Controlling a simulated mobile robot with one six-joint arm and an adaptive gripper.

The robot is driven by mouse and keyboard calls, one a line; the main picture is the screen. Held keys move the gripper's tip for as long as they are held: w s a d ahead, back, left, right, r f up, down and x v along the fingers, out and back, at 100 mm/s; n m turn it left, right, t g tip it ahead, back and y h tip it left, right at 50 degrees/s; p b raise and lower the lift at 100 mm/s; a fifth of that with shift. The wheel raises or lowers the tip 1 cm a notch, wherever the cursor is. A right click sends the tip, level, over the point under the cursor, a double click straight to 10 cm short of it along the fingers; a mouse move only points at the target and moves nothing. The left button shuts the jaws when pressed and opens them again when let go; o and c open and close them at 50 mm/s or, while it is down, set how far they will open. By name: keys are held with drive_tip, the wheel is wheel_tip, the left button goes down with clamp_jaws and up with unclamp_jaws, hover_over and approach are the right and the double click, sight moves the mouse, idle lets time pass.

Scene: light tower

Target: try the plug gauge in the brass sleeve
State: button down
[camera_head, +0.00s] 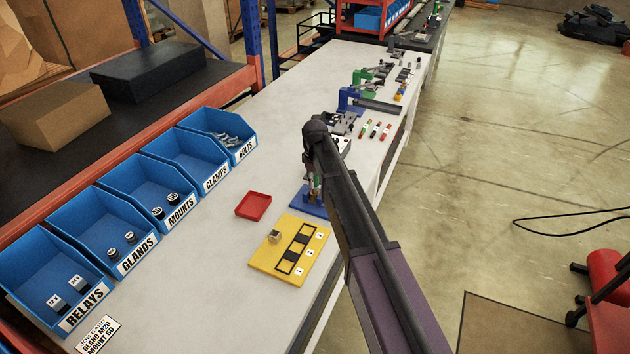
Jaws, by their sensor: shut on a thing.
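My gripper (313,184) hangs below my wrist over a blue fixture (309,203) near the table's right edge. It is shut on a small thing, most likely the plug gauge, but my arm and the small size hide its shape. I cannot make out the brass sleeve; it may be at the blue fixture, behind my gripper. I cannot tell whether the held thing is in or above a sleeve. A small tan block (274,237) sits on the yellow board (262,262), which has dark numbered pockets.
A red tray (254,205) lies left of the fixture. Blue labelled bins (160,180) line the table's left side. Coloured small parts (375,130) and a blue-and-green clamp fixture (352,98) stand farther back. The white table (205,265) is clear between bins and board.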

drive_tip(key=shift+f+b, duration=0.85)
idle(0.9)
drive_tip(key=shift+r+p, duration=2.5)
drive_tip(key=shift+p, duration=0.05)
idle(0.9)
